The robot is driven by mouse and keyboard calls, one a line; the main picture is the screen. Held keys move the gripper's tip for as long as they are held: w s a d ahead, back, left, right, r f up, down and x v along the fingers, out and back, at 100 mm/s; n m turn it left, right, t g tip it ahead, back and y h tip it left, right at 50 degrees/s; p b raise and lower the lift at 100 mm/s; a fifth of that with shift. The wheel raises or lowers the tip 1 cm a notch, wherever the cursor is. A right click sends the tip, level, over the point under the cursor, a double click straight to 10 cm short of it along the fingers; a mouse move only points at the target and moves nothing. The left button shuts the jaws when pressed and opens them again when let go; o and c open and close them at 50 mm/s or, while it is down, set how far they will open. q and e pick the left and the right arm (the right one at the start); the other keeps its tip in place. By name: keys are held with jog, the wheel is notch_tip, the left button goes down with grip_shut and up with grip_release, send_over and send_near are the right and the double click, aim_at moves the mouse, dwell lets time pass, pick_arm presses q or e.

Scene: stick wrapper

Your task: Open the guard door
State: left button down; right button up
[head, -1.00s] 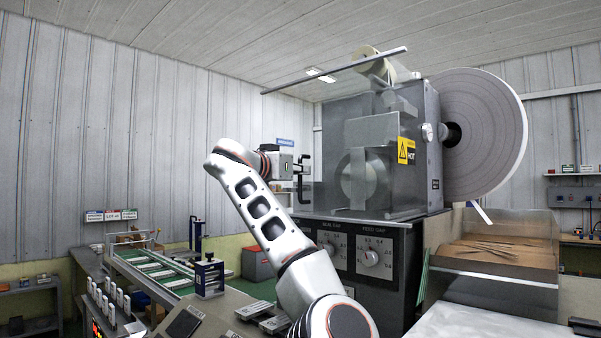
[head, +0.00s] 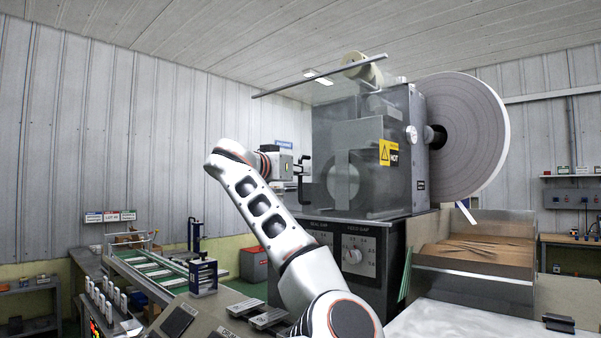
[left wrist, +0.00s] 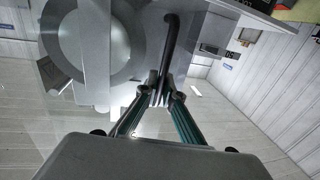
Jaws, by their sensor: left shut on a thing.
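The guard door (head: 322,130) is a clear panel across the front of the grey wrapping machine, with a yellow and black HOT label (head: 390,152) at its right. My left gripper (head: 303,167) is at the panel's left side, around a dark handle (left wrist: 171,45). In the left wrist view the two fingertips (left wrist: 160,95) meet at the lower end of this handle and are shut on it. I cannot tell from the frames whether the door stands slightly ajar. My right gripper is in neither view.
A large film reel (head: 462,135) stands at the machine's right. A thin bar (head: 320,76) juts across above the door. Control knobs (head: 352,256) sit below it. A green conveyor (head: 155,272) lies left of my arm, and a cardboard-coloured bin (head: 475,256) stands at the right.

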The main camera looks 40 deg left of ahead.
pick_arm(q)
jog(key=c, duration=2.5)
grip_release()
jog(key=shift+r, duration=0.1)
jog(key=shift+s, duration=0.1)
jog(key=s, duration=0.4)
jog(key=s+d, duration=0.1)
jog(key=s, duration=0.7)
jog(key=shift+d, duration=0.3)
